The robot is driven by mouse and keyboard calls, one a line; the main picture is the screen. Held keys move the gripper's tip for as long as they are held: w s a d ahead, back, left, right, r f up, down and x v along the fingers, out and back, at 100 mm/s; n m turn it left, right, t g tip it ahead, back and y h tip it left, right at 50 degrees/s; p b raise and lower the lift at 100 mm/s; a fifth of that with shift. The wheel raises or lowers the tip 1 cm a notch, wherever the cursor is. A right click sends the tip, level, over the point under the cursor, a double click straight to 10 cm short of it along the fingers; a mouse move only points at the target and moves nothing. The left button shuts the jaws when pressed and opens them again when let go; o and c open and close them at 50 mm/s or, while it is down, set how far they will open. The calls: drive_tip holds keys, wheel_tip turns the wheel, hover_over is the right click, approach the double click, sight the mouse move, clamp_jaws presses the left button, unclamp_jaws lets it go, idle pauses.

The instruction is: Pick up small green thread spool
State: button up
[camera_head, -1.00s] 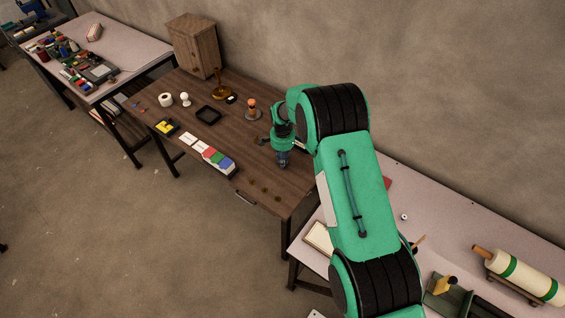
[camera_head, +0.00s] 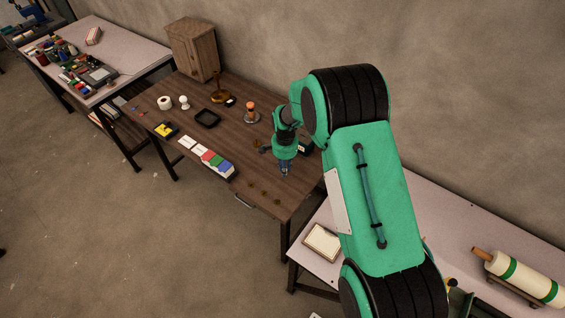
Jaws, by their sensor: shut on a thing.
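My gripper (camera_head: 284,173) is over the right part of the dark wooden table (camera_head: 232,152), pointing down. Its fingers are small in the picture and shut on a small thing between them. I take this to be the small green thread spool, but its shape and colour are hidden by the fingers and the distance. I cannot tell whether it touches the tabletop. No other green spool stands out on this table.
A wooden cabinet (camera_head: 193,50) stands behind. A pale table (camera_head: 455,235) is at right.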

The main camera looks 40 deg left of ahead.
drive_tip(key=s+d, duration=0.4)
drive_tip(key=d, duration=0.1)
drive_tip(key=s+d+r, duration=0.1)
drive_tip(key=s+d, duration=0.1)
drive_tip(key=shift+s+d, duration=0.2)
drive_tip(key=shift+s, duration=0.1)
